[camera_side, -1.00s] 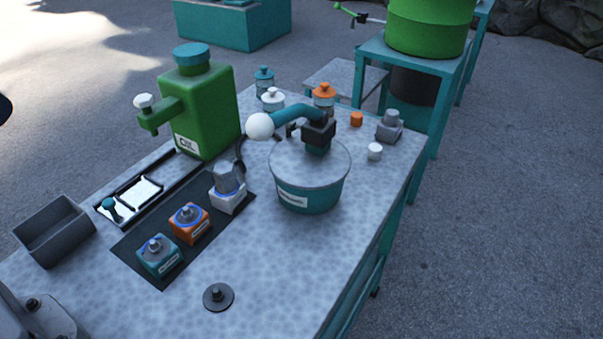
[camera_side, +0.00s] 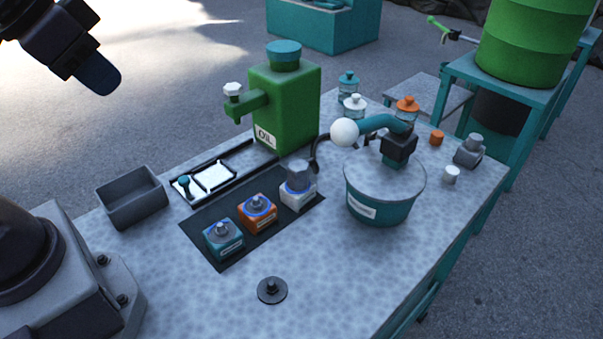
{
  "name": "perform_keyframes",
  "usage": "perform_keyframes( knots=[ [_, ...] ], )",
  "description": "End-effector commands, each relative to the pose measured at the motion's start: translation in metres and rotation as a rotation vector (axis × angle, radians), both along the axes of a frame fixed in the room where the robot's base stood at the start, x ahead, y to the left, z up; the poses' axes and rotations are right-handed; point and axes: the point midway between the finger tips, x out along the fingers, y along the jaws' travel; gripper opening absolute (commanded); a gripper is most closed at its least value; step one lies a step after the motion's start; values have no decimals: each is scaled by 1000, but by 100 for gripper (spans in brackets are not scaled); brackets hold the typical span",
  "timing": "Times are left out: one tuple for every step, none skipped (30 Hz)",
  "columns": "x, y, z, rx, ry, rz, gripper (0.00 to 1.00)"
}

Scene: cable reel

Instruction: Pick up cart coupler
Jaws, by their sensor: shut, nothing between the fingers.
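I cannot tell which thing in view, if any, is the cart coupler. My gripper (camera_side: 97,74) hangs at the upper left of the side view, high and well left of the green oil tank. Its dark body ends in a rounded blue tip, and the fingers are shut with nothing held. A black disc with a small knob (camera_side: 272,290) lies alone near the front of the table. A grey block with a round top (camera_side: 468,151) stands at the table's right edge.
The grey table (camera_side: 350,260) holds a green oil tank (camera_side: 290,100), a teal tub with a white-balled handle (camera_side: 382,205), a grey open bin (camera_side: 132,198) and a dark mat (camera_side: 205,250) with teal, orange and white blocks. The front table area is mostly clear.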

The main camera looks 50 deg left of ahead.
Motion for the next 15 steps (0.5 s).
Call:
perform_keyframes(
  knots=[
    [0, 0, 0, 0, 0, 0, 0],
    [0, 0, 0, 0, 0, 0, 0],
    [0, 0, 0, 0, 0, 0, 0],
    [0, 0, 0, 0, 0, 0, 0],
    [0, 0, 0, 0, 0, 0, 0],
    [0, 0, 0, 0, 0, 0, 0],
    [0, 0, 0, 0, 0, 0, 0],
    [0, 0, 0, 0, 0, 0, 0],
    [0, 0, 0, 0, 0, 0, 0],
    [0, 0, 0, 0, 0, 0, 0],
    [0, 0, 0, 0, 0, 0, 2],
    [0, 0, 0, 0, 0, 0, 12],
    [0, 0, 0, 0, 0, 0, 18],
    [0, 0, 0, 0, 0, 0, 25],
    [0, 0, 0, 0, 0, 0, 34]
  ],
)
